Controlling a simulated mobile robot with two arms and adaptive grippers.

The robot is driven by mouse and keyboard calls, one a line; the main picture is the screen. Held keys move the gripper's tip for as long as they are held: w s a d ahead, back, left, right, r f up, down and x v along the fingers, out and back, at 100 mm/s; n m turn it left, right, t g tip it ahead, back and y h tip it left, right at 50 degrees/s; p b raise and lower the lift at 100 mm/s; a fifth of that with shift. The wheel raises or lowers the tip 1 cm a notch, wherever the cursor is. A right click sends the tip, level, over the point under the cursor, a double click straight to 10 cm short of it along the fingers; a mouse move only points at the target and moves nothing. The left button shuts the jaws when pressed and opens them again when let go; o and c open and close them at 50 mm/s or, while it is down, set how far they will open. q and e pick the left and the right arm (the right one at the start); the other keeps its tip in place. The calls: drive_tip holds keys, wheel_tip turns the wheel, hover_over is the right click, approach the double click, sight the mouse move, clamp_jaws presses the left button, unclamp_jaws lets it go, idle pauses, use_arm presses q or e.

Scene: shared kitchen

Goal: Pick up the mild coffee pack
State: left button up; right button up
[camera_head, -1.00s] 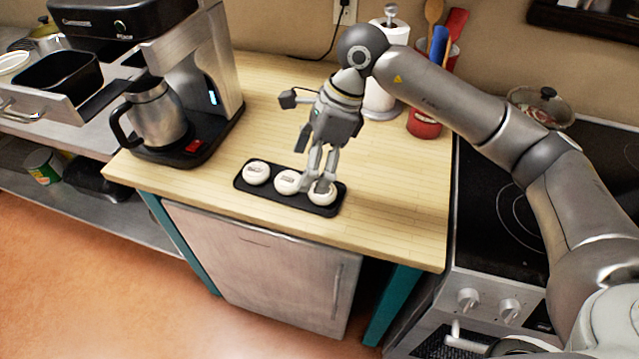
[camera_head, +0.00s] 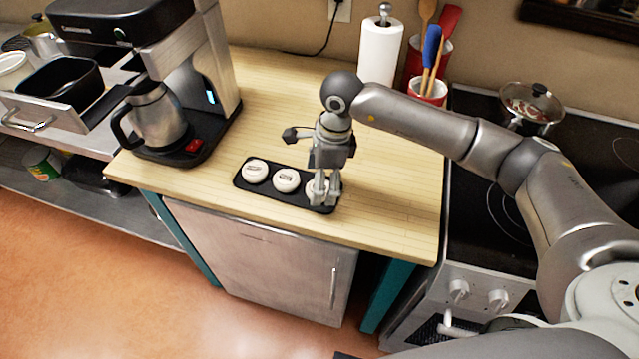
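Three round white coffee packs lie in a row in a black tray (camera_head: 243,184) on the wooden counter: a left one (camera_head: 255,171), a middle one (camera_head: 286,180) and a right one (camera_head: 312,187). Their dark labels are too small to read, so I cannot tell which is mild. My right gripper (camera_head: 326,202) points down at the right end of the tray. Its fingers cover most of the right pack. Whether they grip it or only stand over it is unclear. My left gripper is not in view.
A coffee machine with a steel jug (camera_head: 157,117) stands to the left. A paper towel roll (camera_head: 379,52) and a red utensil pot (camera_head: 427,92) stand behind my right arm. The stove (camera_head: 480,215) holds a lidded pan (camera_head: 531,103). The counter front is clear.

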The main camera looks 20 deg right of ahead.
drive_tip(key=shift+f, duration=0.85)
drive_tip(key=c, duration=0.9)
drive_tip(key=shift+c, duration=0.2)
drive_tip(key=shift+r, duration=0.15)
